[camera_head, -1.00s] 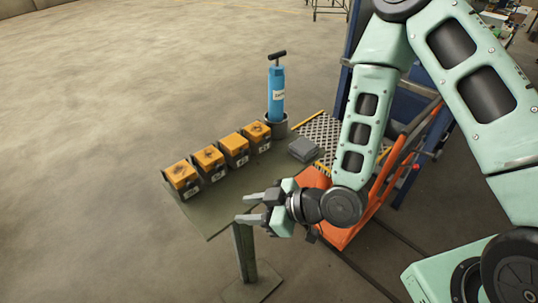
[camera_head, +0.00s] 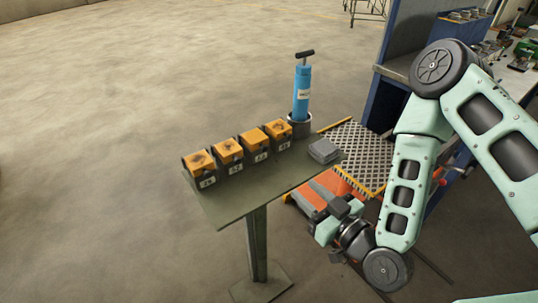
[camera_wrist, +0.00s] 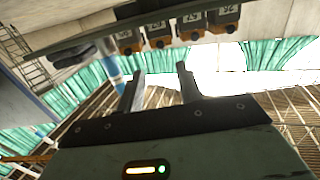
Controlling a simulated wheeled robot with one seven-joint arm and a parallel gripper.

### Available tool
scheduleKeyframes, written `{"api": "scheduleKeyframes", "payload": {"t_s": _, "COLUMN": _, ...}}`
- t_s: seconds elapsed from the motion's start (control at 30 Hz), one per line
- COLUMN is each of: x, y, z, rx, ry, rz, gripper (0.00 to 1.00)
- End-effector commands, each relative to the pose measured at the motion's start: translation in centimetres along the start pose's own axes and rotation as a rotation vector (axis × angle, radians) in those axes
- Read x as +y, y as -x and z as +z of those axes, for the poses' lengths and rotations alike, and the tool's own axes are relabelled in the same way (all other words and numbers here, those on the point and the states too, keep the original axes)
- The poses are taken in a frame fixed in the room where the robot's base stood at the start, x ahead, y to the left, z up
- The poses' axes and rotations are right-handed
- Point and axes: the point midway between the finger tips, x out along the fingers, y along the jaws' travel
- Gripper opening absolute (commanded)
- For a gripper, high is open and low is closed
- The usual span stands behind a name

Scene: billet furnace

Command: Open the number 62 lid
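Several dark boxes with orange lids stand in a row on the green table (camera_head: 240,208); all the lids look shut. The boxes are the leftmost box (camera_head: 201,170), second box (camera_head: 230,156), third box (camera_head: 256,145) and rightmost box (camera_head: 279,135). Each has a white number label on its front, too small to read surely, so I cannot tell which is 62. The boxes appear upside down at the top of the wrist view (camera_wrist: 192,30). My gripper (camera_wrist: 160,72) is open and empty, fingers apart. In the head view it is low, right of the table, apart from the boxes.
A blue cylinder with a black T-handle (camera_head: 302,90) stands in a dark holder at the table's far right corner. A grey block (camera_head: 323,150) lies near the right edge. An orange cart (camera_head: 312,195) and a grated platform (camera_head: 355,155) are beyond. Floor on the left is clear.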

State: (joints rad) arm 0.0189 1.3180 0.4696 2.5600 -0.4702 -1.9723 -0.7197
Motion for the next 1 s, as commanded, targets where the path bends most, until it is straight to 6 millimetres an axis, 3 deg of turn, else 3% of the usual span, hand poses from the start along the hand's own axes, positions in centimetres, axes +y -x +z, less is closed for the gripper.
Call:
{"api": "scheduleKeyframes", "payload": {"t_s": 0.23, "x": -0.1, "y": -1.6, "z": -0.9, "rx": 0.038, "ry": 0.0, "rz": 0.008, "gripper": 0.36}}
{"api": "scheduleKeyframes", "payload": {"t_s": 0.63, "x": 0.0, "y": -4.6, "z": -0.7, "rx": 0.037, "ry": -0.003, "rz": 0.012, "gripper": 0.36}}
{"api": "scheduleKeyframes", "payload": {"t_s": 0.9, "x": 0.1, "y": -7.3, "z": -0.7, "rx": 0.036, "ry": -0.004, "rz": 0.013, "gripper": 0.36}}
{"api": "scheduleKeyframes", "payload": {"t_s": 1.0, "x": 0.1, "y": -9.5, "z": -1.6, "rx": 0.033, "ry": -0.006, "rz": 0.013, "gripper": 0.36}}
